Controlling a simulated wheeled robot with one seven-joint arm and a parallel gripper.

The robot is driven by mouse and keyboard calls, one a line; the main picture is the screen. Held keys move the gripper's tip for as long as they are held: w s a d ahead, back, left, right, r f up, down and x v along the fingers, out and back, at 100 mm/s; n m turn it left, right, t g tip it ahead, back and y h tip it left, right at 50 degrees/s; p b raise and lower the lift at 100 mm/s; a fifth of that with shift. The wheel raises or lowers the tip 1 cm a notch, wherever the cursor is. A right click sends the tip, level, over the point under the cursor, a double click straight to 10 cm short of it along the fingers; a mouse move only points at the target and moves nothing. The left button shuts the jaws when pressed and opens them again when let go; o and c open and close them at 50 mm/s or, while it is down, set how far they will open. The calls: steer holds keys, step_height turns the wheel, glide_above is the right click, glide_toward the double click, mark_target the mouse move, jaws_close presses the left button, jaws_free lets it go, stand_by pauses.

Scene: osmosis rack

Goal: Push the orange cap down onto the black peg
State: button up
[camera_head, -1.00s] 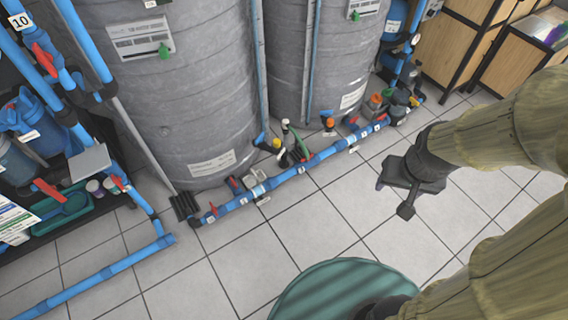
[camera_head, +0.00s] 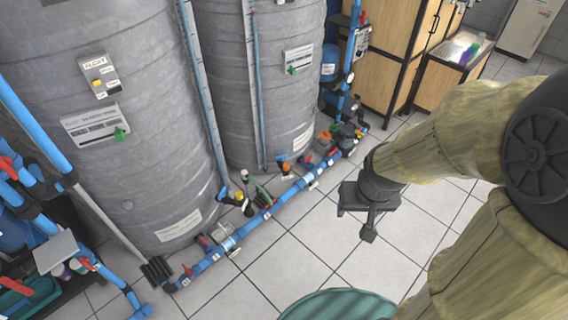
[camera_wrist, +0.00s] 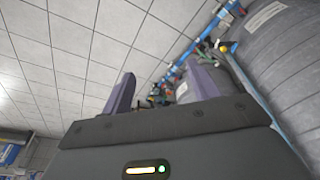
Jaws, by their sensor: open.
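My gripper (camera_head: 367,228) hangs over the tiled floor at the right in the head view, well apart from the pipework. In the wrist view its two purple-grey fingers (camera_wrist: 163,86) stand wide apart with nothing held between them. A small orange piece (camera_head: 285,167), perhaps the orange cap, shows on a dark fitting near the foot of the middle tank. Another orange piece (camera_head: 324,140) shows farther along the pipe. I cannot tell which is the cap. I cannot pick out the black peg among the small dark fittings.
Two large grey tanks (camera_head: 115,150) stand at the left and middle. A blue pipe (camera_head: 232,240) with several valves runs along the floor before them. Wooden cabinets (camera_head: 395,50) stand at the back. The tiled floor (camera_head: 275,270) between pipe and gripper is clear.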

steer(key=w+p+v, duration=0.2)
steer(key=p+v, duration=0.5)
steer(key=v, duration=0.2)
steer(key=shift+r, duration=0.15)
